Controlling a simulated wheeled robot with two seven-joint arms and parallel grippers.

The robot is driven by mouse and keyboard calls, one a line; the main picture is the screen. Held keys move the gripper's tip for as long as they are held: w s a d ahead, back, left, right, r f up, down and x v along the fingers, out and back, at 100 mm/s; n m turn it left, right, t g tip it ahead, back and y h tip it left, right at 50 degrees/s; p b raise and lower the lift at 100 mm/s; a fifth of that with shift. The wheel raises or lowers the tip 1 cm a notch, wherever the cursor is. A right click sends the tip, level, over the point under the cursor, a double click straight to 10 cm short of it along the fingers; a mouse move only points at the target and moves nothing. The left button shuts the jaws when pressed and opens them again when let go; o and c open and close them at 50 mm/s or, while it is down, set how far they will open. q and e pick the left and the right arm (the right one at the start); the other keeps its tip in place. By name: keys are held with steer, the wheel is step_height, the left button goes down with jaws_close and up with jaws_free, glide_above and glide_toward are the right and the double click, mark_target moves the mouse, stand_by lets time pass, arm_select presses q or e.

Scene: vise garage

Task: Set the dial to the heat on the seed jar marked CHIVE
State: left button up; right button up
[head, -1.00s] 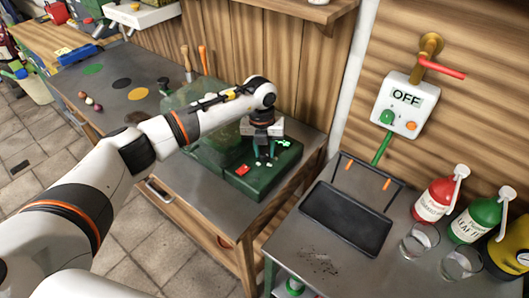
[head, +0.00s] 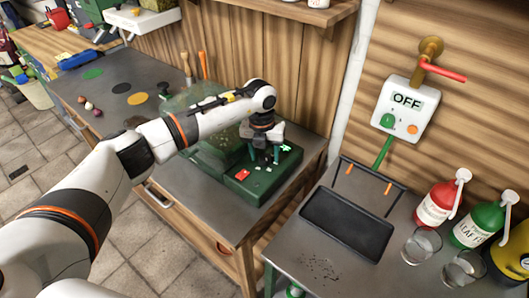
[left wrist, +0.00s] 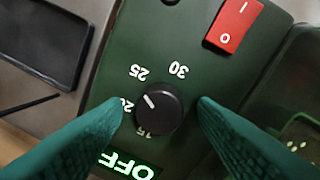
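The dial (left wrist: 158,108) is a black round knob on a green heated box (head: 232,186), ringed by the marks 15, 20, 25 and 30. Its white pointer line aims between 20 and 25 in the left wrist view. A lit readout (left wrist: 128,166) beside it reads OFF. A red rocker switch (left wrist: 234,25) marked I and O sits across from it. My left gripper (head: 264,158) is over the box; its green fingers (left wrist: 160,112) stand apart on either side of the dial, with gaps to it. No jar marked CHIVE can be made out. My right gripper is out of view.
A clear cover (head: 197,105) stands behind the box. A black tray (head: 345,222) lies on the right bench, near red (head: 437,203) and green (head: 477,222) bottles and glasses. Coloured discs mark the left bench.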

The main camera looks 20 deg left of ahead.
mark_target(262, 156)
arm_select(q)
steer(key=shift+r, duration=0.45)
step_height(262, 156, up, 11)
steer(key=b, duration=0.3)
steer(key=shift+a, duration=0.4)
steer(key=shift+s+f, duration=0.1)
steer(key=shift+s, duration=0.05)
